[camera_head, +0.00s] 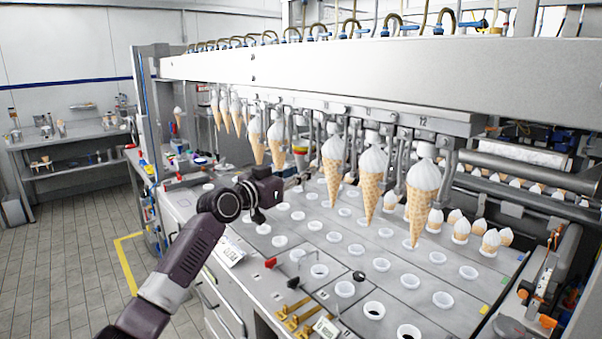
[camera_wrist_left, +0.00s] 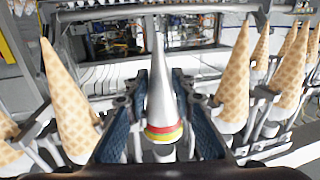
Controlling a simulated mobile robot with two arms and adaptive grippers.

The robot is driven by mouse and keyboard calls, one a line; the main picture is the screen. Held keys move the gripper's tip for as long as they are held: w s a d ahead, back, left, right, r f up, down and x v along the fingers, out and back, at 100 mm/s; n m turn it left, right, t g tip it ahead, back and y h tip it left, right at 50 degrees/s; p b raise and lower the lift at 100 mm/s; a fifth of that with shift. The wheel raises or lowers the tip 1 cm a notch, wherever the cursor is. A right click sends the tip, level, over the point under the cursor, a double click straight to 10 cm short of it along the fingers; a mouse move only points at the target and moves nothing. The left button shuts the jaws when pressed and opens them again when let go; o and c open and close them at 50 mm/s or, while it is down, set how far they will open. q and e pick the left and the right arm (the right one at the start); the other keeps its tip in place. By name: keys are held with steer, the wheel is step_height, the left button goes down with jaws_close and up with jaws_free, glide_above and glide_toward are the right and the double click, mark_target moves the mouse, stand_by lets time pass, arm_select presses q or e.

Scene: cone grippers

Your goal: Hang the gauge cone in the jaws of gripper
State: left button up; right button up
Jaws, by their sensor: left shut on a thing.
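The gauge cone (camera_wrist_left: 161,98) is a smooth silver cone with red and yellow bands at its wide end. In the left wrist view it stands between the two blue-padded fingers of my left gripper (camera_wrist_left: 160,128), which is shut on it; its tip points to the top of that picture. In the head view my left gripper (camera_head: 284,183) is at the row of machine grippers, beside a gap between hanging cones. Numbered machine grippers hang under the rail (camera_head: 340,104). Whether any jaws hold the gauge cone cannot be told. My right gripper is not in view.
Filled waffle cones hang close on both sides, one (camera_head: 275,142) left of the gap and one (camera_head: 332,165) right of it. Waffle cones also flank the gauge cone in the wrist view (camera_wrist_left: 68,105). Below lies a plate (camera_head: 400,300) with white-rimmed holes.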

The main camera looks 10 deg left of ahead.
arm_select(q)
steer(key=shift+f, duration=0.2)
steer(key=o, duration=1)
steer(key=shift+o, duration=0.9)
steer(key=shift+o, duration=1)
steer(key=a+v, duration=0.1)
steer(key=v, duration=0.8)
steer(key=shift+w+a+b, duration=0.35)
steer(key=shift+w, duration=0.1)
